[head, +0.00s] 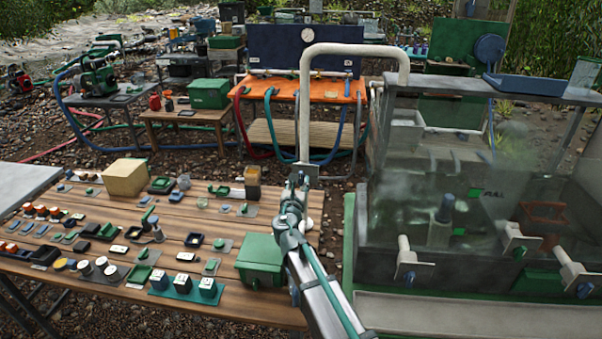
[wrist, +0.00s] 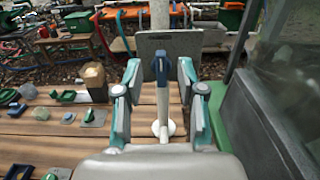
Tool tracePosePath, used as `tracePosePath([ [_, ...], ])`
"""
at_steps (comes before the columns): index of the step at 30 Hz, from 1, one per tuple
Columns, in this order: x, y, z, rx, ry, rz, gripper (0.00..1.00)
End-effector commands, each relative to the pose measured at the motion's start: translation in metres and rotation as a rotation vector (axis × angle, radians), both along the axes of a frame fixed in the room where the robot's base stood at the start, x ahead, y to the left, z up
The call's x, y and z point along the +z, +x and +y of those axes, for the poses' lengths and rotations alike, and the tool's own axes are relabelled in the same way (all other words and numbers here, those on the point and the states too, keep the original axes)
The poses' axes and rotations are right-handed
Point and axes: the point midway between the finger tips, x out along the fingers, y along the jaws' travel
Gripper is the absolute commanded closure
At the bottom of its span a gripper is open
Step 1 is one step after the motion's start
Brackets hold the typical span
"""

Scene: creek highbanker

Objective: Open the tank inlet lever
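A blue lever (wrist: 160,70) stands upright in front of a grey plate (wrist: 183,44) on the white standpipe in the wrist view. No label on it can be read, so I cannot confirm it is the tank inlet lever. My gripper (wrist: 160,72) is open, its green-edged fingers on either side of the lever with a gap to each. I cannot tell how deep the lever lies between them. In the head view my gripper (head: 303,175) is at the white pipe (head: 306,110), and it hides most of the lever. The pipe arches right towards the tank (head: 372,240).
A wooden table (head: 60,262) with many small parts lies left of my arm. A green box (head: 262,258) sits close beside my arm. White valves with blue knobs (head: 413,268) stick out of the tank front. An orange bench (head: 335,90) stands behind.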

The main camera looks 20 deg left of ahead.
Motion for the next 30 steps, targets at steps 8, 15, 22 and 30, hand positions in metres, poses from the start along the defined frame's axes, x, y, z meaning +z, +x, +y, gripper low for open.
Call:
tracePosePath([
  [8, 0.001, 0.04, 0.01, -0.001, 0.001, 0.001, 0.6],
  [15, 0.0, 0.045, 0.01, 0.0, 0.002, 0.001, 0.6],
  [22, 0.0, 0.045, 0.01, -0.001, 0.002, 0.0, 0.79],
  [30, 0.0, 0.044, 0.01, -0.001, 0.002, 0.0, 1.0],
])
